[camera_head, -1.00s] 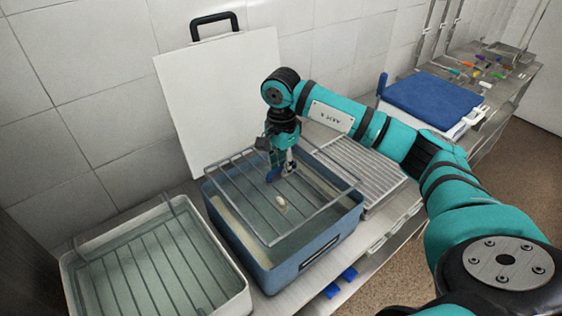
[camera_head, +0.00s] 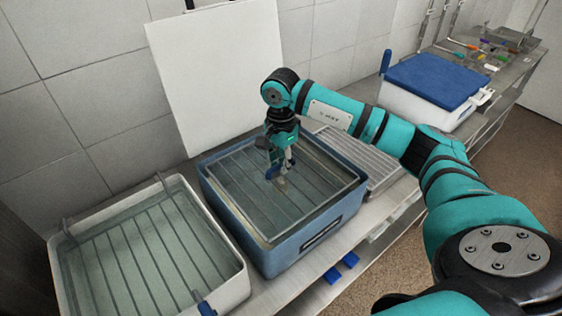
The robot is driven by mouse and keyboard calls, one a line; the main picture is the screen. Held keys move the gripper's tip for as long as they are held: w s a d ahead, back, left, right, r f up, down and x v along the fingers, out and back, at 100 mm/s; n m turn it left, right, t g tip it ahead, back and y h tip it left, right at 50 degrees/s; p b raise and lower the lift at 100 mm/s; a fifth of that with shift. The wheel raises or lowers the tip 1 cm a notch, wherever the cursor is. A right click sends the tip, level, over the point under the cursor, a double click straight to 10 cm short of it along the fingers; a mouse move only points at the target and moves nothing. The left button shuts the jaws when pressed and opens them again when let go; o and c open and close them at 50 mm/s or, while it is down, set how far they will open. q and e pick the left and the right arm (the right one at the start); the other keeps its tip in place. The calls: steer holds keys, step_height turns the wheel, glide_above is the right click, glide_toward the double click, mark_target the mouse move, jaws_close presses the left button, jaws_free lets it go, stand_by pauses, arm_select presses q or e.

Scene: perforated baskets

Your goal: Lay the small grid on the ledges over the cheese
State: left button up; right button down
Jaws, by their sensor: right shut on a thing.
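The small grid (camera_head: 243,190), a metal frame with thin parallel bars, lies level within the top opening of the blue tub (camera_head: 290,256), close to its rim. My right gripper (camera_head: 279,175) comes down over the middle of the tub and is shut on the grid. I cannot tell whether the grid touches the ledges, which are hidden by the grid and rim. The cheese cannot be made out clearly under the bars and the gripper. My left gripper is not in view.
A white tub (camera_head: 238,292) with its own grid stands at the left. A ribbed metal rack (camera_head: 352,158) lies right of the blue tub. A white board (camera_head: 215,75) leans on the wall behind. A white box with a blue lid (camera_head: 432,82) stands further right.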

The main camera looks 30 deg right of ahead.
stand_by(0.6)
steer(key=shift+f+b, duration=0.5)
steer(key=shift+b, duration=0.1)
stand_by(0.5)
steer(key=c, duration=0.8)
jaws_free()
steer(key=shift+f, duration=0.1)
stand_by(0.4)
steer(key=shift+r+p, duration=2.85)
steer(key=shift+r, duration=2.25)
steer(key=shift+f, duration=0.1)
